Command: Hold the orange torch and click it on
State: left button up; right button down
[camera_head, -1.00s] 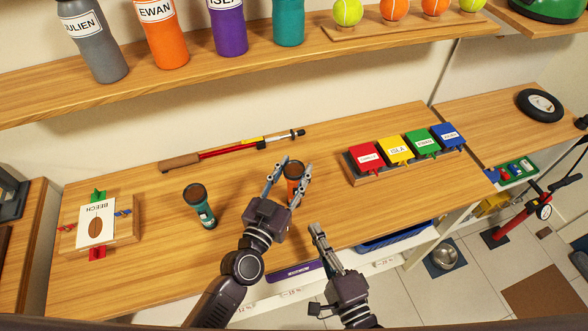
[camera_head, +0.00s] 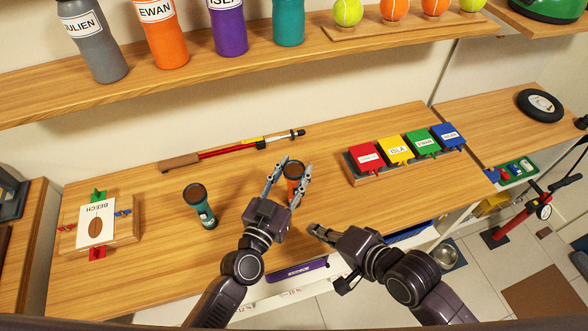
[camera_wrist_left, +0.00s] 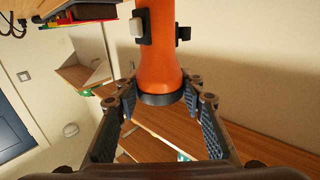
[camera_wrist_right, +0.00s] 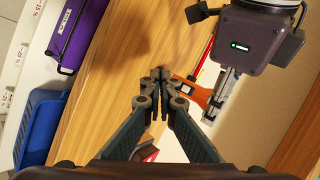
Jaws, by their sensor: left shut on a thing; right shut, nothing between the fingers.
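The orange torch (camera_head: 293,178) stands on the wooden counter with its dark round head up. My left gripper (camera_head: 286,184) is shut on it, one finger on each side of the body. In the left wrist view the orange body (camera_wrist_left: 160,70) shows a light button on a dark mount on its side. My right gripper (camera_head: 314,229) is shut and empty, a little in front of the torch and apart from it. In the right wrist view its fingertips (camera_wrist_right: 158,76) meet, with part of the orange torch (camera_wrist_right: 203,95) beyond them beside my left gripper.
A green torch (camera_head: 199,207) stands to the left. A red and yellow pole (camera_head: 235,149) lies behind. Colored name boxes (camera_head: 408,151) sit to the right.

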jog(key=shift+s+d+n+g, duration=0.2)
jog(key=shift+s+n+g, duration=0.3)
jog(key=shift+w+a, duration=0.5)
jog(key=shift+w, duration=0.85)
jog(key=shift+w+a, duration=0.55)
jog(key=shift+w, duration=0.75)
jog(key=shift+w+a, duration=0.5)
jog(key=shift+w, duration=0.85)
jog(key=shift+w, duration=0.15)
jog(key=shift+w+a, duration=0.2)
jog(key=shift+w, duration=0.05)
jog(key=shift+w+a, duration=0.1)
jog(key=shift+w, duration=0.2)
jog(key=shift+s+d+r, duration=0.1)
jog(key=shift+s+d, duration=0.2)
jog(key=shift+s, duration=0.45)
